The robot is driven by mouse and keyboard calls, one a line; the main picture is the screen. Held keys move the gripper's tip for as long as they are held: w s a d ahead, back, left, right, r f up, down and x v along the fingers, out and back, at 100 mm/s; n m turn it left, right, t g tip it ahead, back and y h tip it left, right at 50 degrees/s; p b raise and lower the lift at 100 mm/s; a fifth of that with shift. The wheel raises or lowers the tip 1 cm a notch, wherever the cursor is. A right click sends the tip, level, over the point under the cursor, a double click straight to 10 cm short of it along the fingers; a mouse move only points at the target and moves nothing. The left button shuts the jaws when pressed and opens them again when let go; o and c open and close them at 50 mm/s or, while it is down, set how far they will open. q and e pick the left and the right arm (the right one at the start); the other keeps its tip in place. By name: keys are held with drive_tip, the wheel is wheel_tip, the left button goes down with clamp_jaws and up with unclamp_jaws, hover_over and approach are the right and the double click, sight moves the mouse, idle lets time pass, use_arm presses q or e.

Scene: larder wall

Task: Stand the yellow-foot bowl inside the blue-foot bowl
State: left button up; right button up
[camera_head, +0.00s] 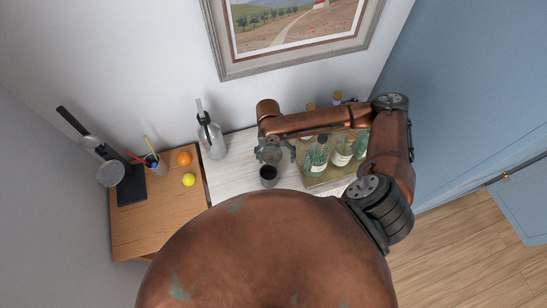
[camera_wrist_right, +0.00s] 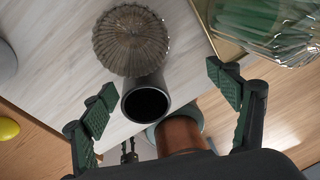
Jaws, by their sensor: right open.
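A ribbed, smoky see-through glass bowl (camera_wrist_right: 132,40) stands on the pale worktop in the right wrist view. In the head view the glass (camera_head: 270,156) shows partly behind my right gripper. I cannot see a yellow or blue foot, nor tell which bowl this is or whether a second one is there. My right gripper (camera_head: 274,153) is open and empty above the worktop. In the right wrist view its green-padded fingers (camera_wrist_right: 160,84) are spread wide, with the glass bowl beyond them.
A dark cup (camera_wrist_right: 146,100) stands close by the glass bowl; it also shows in the head view (camera_head: 268,176).

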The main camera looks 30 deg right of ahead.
sight(272, 160)
drive_tip(key=w, duration=0.1)
drive_tip(key=w+f+t, duration=0.1)
drive_tip(key=w+d+n, duration=0.1)
drive_tip(key=shift+w+f+t, duration=0.15)
drive_tip(key=shift+w+t, duration=0.05)
drive_tip(key=shift+t, duration=0.2)
drive_tip(key=shift+w+f, duration=0.15)
drive_tip(key=shift+f, duration=0.1)
drive_tip(key=shift+f+p, duration=0.3)
drive_tip(key=shift+f, duration=0.6)
drive_tip(key=f, duration=0.1)
drive_tip(key=f+p, duration=0.1)
drive_tip(key=f, duration=0.3)
drive_tip(key=shift+w+a, duration=0.15)
drive_tip(key=shift+a, duration=0.15)
drive_tip(key=shift+f, duration=0.25)
drive_tip(key=shift+c, duration=0.3)
drive_tip(key=c, duration=1.4)
drive_tip(key=shift+c, duration=0.5)
